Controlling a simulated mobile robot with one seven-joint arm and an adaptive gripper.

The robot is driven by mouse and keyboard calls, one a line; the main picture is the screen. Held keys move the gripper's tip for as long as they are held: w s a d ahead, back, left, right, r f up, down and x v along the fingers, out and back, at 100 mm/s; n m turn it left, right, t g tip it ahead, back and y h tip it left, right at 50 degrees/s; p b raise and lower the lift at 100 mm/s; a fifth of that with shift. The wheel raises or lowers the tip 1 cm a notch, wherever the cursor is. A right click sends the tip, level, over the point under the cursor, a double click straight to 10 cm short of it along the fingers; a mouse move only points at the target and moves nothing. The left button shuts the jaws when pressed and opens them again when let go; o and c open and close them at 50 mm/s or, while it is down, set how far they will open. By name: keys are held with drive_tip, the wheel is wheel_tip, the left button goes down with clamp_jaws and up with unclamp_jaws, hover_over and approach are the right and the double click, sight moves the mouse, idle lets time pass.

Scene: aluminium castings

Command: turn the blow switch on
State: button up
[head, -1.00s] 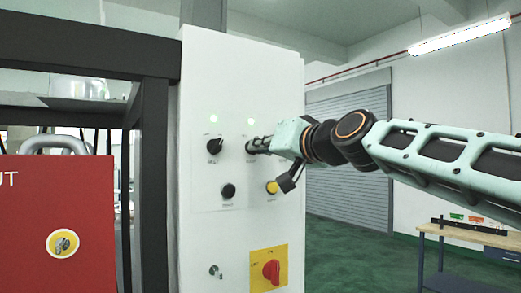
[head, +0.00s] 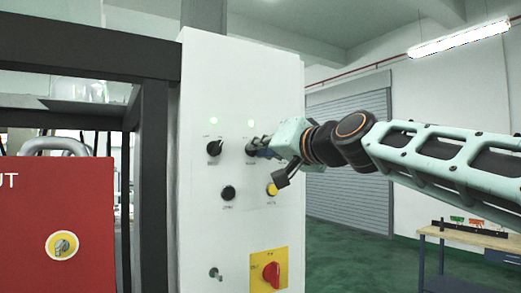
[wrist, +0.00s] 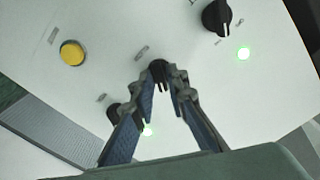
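The white control panel (head: 240,75) bears black knobs with green lights. The blow switch seems to be the black middle knob (head: 251,148) at my fingertips; its label is too small to read. In the wrist view this knob (wrist: 158,68) sits between and just beyond my fingertips. My gripper (head: 257,149) reaches it from the right; in the wrist view its fingers (wrist: 163,80) converge with a narrow gap. Whether they press on the knob is unclear. The knob's pointer direction is hidden by the fingers.
A left knob (head: 214,147), a lower black button (head: 228,192), a yellow button (head: 272,189) and a red rotary switch (head: 271,272) are also on the panel. Another dark knob (wrist: 113,112) shows beside my left finger. A red box (head: 60,205) stands left.

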drive_tip(key=shift+o, duration=0.8)
drive_tip(key=shift+d, duration=0.1)
drive_tip(key=v, duration=1.2)
drive_tip(key=shift+f, duration=0.1)
